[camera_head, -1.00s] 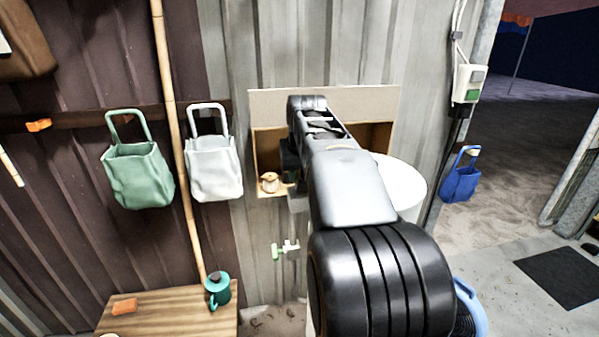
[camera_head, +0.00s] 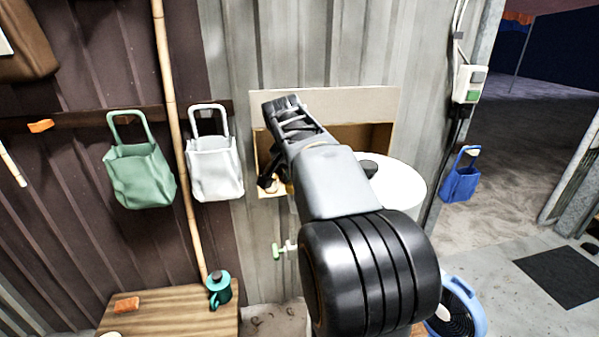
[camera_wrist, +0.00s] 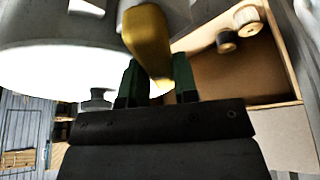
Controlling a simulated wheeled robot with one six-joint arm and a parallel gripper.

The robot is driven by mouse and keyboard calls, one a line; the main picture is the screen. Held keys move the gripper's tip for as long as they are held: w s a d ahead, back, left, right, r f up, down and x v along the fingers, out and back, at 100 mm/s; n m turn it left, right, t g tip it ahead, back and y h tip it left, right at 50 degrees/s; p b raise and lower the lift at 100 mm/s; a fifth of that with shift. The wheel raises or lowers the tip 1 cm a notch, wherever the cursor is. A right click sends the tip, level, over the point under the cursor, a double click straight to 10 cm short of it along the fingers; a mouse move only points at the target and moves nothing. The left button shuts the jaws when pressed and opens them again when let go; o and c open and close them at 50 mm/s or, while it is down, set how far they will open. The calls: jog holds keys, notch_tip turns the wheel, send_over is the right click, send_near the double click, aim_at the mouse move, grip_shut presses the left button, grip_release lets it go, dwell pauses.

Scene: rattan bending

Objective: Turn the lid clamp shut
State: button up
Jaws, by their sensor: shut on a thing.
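The lid clamp looks like a brass-yellow lever (camera_wrist: 150,45) beside the white drum and its lid (camera_wrist: 60,68) in the wrist view. My gripper (camera_wrist: 157,82) has its two green-sided fingers on either side of this lever, shut on it. In the head view, the white drum (camera_head: 402,187) stands right of my arm, with a dark knob (camera_head: 369,168) on its top. My gripper (camera_head: 270,180) is at the drum's left, in front of the wall box. My arm hides most of the clamp there.
An open wooden box (camera_head: 350,104) is on the wall behind my arm; small round knobs (camera_wrist: 227,40) show in it. A green-handled tap (camera_head: 278,251) sits below. Green (camera_head: 140,175) and white (camera_head: 214,168) bags hang left. A blue-rimmed round thing (camera_head: 470,300) stands low right.

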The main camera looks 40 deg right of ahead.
jog(key=m+g, duration=0.1)
jog(key=m, duration=0.1)
jog(key=m+g+p, duration=0.1)
jog(key=m, duration=0.2)
jog(key=shift+w+m+h, duration=0.1)
jog(key=shift+m+h, duration=0.2)
jog(key=m+g+p, duration=0.1)
jog(key=m, duration=0.3)
jog(key=shift+m+g, duration=0.3)
jog(key=shift+g, duration=0.1)
jog(key=shift+m, duration=0.3)
jog(key=o, duration=0.9)
jog(key=p+v, duration=0.1)
jog(key=v, duration=0.8)
jog(key=p+v, duration=0.1)
jog(key=v, duration=0.3)
jog(key=shift+w+d+r+p, duration=0.2)
jog(key=shift+r+p, duration=0.1)
jog(key=shift+r, duration=0.15)
